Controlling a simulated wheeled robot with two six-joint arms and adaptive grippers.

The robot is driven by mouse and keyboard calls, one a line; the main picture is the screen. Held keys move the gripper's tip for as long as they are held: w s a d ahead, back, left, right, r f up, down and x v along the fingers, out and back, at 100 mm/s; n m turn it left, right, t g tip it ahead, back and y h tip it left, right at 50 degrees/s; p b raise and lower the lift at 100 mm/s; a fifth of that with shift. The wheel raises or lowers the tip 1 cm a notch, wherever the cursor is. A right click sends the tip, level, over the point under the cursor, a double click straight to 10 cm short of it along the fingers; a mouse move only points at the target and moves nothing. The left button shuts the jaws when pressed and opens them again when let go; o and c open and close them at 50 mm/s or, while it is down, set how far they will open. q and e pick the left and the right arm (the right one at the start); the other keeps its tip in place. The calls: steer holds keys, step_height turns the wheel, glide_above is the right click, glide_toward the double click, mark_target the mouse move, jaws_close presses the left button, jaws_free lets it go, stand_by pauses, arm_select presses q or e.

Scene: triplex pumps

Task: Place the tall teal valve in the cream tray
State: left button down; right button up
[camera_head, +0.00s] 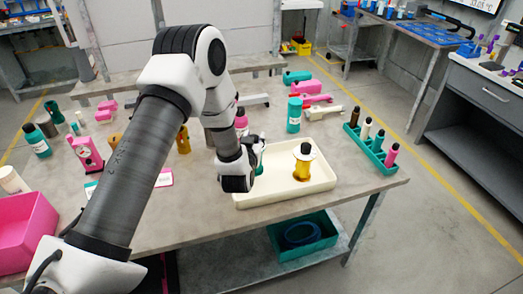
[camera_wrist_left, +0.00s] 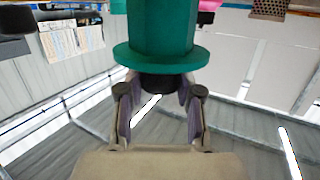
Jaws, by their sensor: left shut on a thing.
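The cream tray (camera_head: 320,184) lies near the table's front edge. A yellow valve (camera_head: 302,165) with a dark top stands upright in it. My left gripper (camera_head: 250,165) is at the tray's left end. In the left wrist view the gripper (camera_wrist_left: 159,98) is shut on the dark neck of a teal valve (camera_wrist_left: 160,35), below its wide flange. In the head view only a teal sliver (camera_head: 260,164) of it shows behind the gripper. I cannot tell whether it touches the tray floor. My right gripper is not in view.
A teal cylinder (camera_head: 294,115) stands behind the tray. A teal rack (camera_head: 370,150) with several bottles is to the right. Pink parts and a cream part (camera_head: 324,112) lie behind. A pink bin (camera_head: 25,232) is at the left.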

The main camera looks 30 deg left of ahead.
arm_select(q)
steer(key=f, duration=0.4)
steer(key=shift+w+d, duration=0.15)
steer(key=shift+w, duration=0.05)
steer(key=shift+s, duration=0.1)
steer(key=shift+f, duration=0.15)
steer(key=c, duration=0.8)
jaws_free()
steer(key=shift+o, duration=0.2)
